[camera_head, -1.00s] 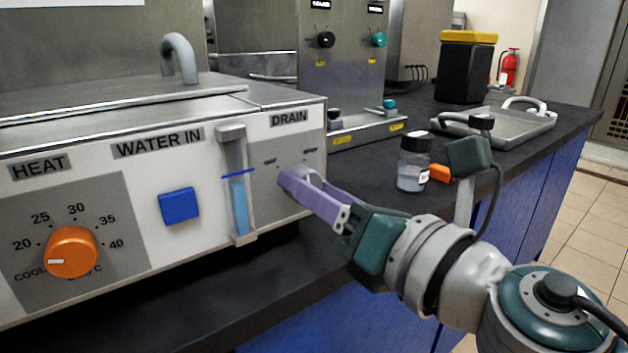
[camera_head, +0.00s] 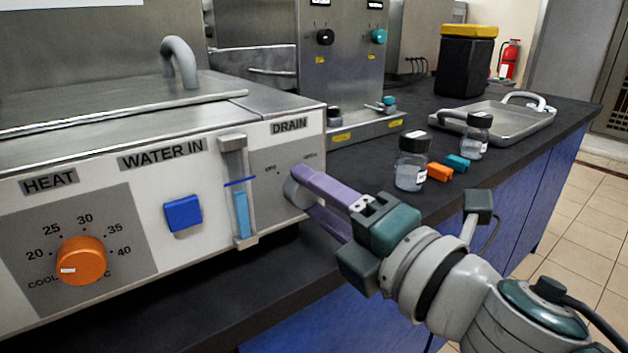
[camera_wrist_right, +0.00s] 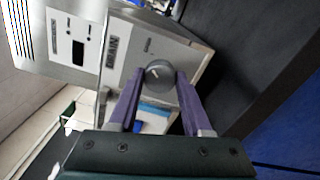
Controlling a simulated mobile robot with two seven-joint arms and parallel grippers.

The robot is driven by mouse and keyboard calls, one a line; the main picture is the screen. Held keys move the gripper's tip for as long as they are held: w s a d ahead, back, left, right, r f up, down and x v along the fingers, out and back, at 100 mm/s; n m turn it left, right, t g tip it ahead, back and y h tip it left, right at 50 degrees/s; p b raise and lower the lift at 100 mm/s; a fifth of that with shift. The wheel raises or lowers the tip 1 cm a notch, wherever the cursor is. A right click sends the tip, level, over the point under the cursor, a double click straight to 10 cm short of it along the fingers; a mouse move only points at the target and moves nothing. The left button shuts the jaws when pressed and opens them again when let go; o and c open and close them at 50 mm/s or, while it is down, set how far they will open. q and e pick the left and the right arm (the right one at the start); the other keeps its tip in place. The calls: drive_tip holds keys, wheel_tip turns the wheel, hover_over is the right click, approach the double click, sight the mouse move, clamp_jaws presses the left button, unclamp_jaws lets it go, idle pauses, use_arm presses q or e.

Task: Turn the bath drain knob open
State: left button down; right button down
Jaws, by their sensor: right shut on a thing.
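The bath's front panel carries a DRAIN label (camera_head: 289,126) at its right end. The grey round drain knob (camera_head: 293,188) sits below that label, partly hidden by my right gripper in the head view. In the right wrist view the knob (camera_wrist_right: 159,74) shows whole, with a short light mark on its face. My right gripper (camera_head: 303,186) has purple fingers on either side of the knob and is shut on it. The fingertips (camera_wrist_right: 159,78) also show in the right wrist view. My left gripper is in neither view.
Left of the knob are the water gauge (camera_head: 241,200), the blue WATER IN button (camera_head: 183,214) and the orange HEAT knob (camera_head: 82,261).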

drive_tip(key=shift+m, duration=0.5)
drive_tip(key=shift+c, duration=1.7)
unclamp_jaws()
drive_tip(key=p+v, duration=0.1)
drive_tip(key=v, duration=0.9)
